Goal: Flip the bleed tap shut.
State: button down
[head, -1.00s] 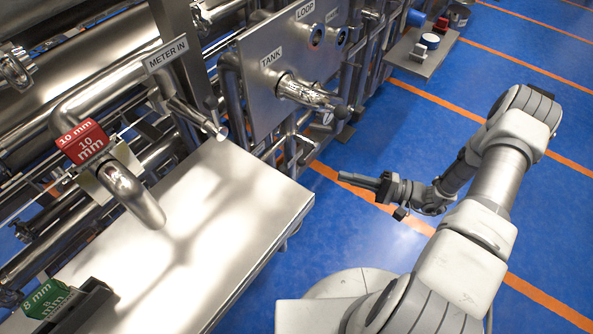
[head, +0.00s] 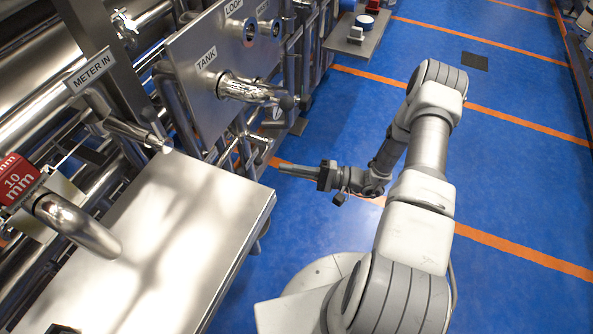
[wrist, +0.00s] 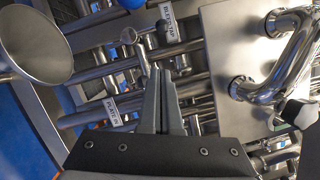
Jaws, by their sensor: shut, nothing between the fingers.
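The label "BLEED TAP" (wrist: 167,29) shows near the top middle of the wrist view. Beside it on the left is a small steel fitting (wrist: 130,36) with a thin bar running down from it. This looks like the tap, but I cannot tell its handle position. My gripper (wrist: 160,74) is shut and empty, with its fingertips just below this fitting in the picture; contact is not clear. In the head view my gripper (head: 283,168) points left toward the pipework, right of the steel bench. I cannot make out the tap there.
A steel panel marked TANK (head: 190,85) with a bent pipe (head: 250,90) stands beyond the gripper. A steel bench top (head: 170,220) lies to the left. In the wrist view, a wide steel cone (wrist: 35,45) is at left.

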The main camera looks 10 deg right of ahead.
jog(key=a+r+b, duration=0.1)
jog(key=a, duration=0.7)
jog(key=shift+w+a+r, duration=0.15)
jog(key=shift+w+r, duration=0.05)
jog(key=shift+r, duration=0.2)
